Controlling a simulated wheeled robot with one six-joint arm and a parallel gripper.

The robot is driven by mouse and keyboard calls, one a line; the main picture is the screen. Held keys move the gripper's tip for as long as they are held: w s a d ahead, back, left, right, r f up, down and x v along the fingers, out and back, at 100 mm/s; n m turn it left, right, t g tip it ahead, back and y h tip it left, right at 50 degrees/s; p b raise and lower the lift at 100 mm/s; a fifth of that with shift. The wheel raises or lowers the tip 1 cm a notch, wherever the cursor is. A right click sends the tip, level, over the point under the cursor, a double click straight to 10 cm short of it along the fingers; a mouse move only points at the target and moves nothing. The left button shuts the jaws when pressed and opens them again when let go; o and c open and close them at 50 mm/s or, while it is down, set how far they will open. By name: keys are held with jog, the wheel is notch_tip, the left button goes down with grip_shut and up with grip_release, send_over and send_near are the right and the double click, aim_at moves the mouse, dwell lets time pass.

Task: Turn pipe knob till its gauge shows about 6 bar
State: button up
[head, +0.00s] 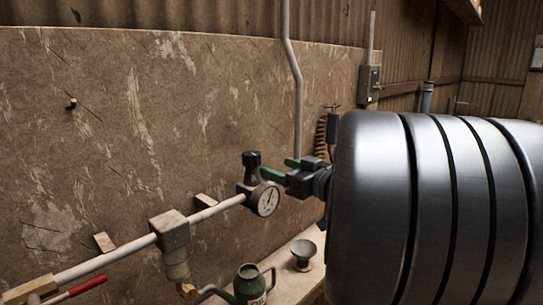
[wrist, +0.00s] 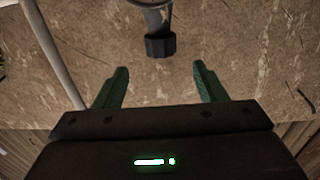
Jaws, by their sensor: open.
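The black pipe knob (head: 251,160) stands on top of the regulator on the pale pipe along the wall. Its round white-faced gauge (head: 266,200) sits just below; the needle and numbers are too small to read. My gripper (head: 282,168) is open, its green fingers to the right of the knob in the head view. In the wrist view the knob (wrist: 160,46) lies ahead of my gripper (wrist: 160,69), roughly centred between the fingertips and a little beyond them. I see no contact with the knob.
The pipe (head: 110,257) carries a filter unit (head: 174,232) and a red-handled valve (head: 88,286) to the left. A dark green oil can (head: 250,287) and a grey cup-like vessel (head: 303,250) stand below. A grey switch box (head: 369,84) is on the back wall. My arm hides the right side.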

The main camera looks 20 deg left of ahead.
aim_at(247, 156)
jog(key=p+x, duration=0.1)
jog(key=x, duration=1.2)
jog(key=c, duration=1)
